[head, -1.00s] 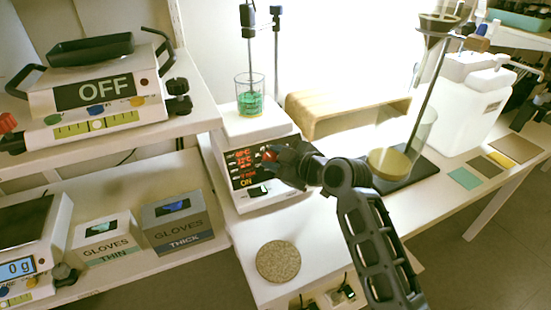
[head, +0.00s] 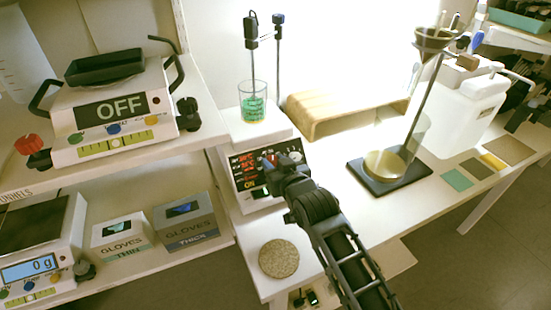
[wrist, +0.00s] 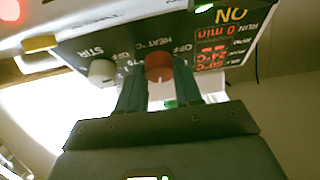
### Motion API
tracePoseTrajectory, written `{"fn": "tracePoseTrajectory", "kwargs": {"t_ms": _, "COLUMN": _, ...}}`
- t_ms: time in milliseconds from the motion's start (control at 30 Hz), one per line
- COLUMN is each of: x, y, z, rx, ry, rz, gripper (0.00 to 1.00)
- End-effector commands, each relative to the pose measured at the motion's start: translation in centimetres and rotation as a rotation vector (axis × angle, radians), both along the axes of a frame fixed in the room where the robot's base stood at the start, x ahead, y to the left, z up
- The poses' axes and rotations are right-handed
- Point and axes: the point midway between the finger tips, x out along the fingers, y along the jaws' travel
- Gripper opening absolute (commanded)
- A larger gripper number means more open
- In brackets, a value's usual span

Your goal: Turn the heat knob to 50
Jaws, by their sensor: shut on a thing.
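The hot plate stirrer (head: 243,204) stands on the bench with its dark control panel (wrist: 120,38) facing front. The red HEAT knob (wrist: 158,67) sits between the two fingers of my gripper (wrist: 160,85) in the wrist view, and the fingers are shut on it. The white STIR knob (wrist: 102,72) is beside it, untouched. The panel's red display (wrist: 215,52) is lit upside down in the wrist view, with "ON" above it; the top temperature digits are too blurred to read surely. In the head view, my gripper (head: 270,164) covers most of the red knob.
A beaker of green liquid (head: 253,108) stands on the hot plate, with probes on stands above. A wooden riser (head: 340,115) and a funnel stand (head: 375,180) are to the right. A round cork mat (head: 279,259) lies in front. Scales and glove boxes fill the left shelves.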

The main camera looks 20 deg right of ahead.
Motion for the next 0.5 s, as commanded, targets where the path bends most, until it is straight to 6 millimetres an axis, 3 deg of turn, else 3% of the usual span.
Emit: {"fn": "tracePoseTrajectory", "kwargs": {"t_ms": 500, "x": -0.08, "y": 0.08, "z": -0.25, "rx": 0.092, "ry": 0.006, "rz": -0.077, "gripper": 0.04}}
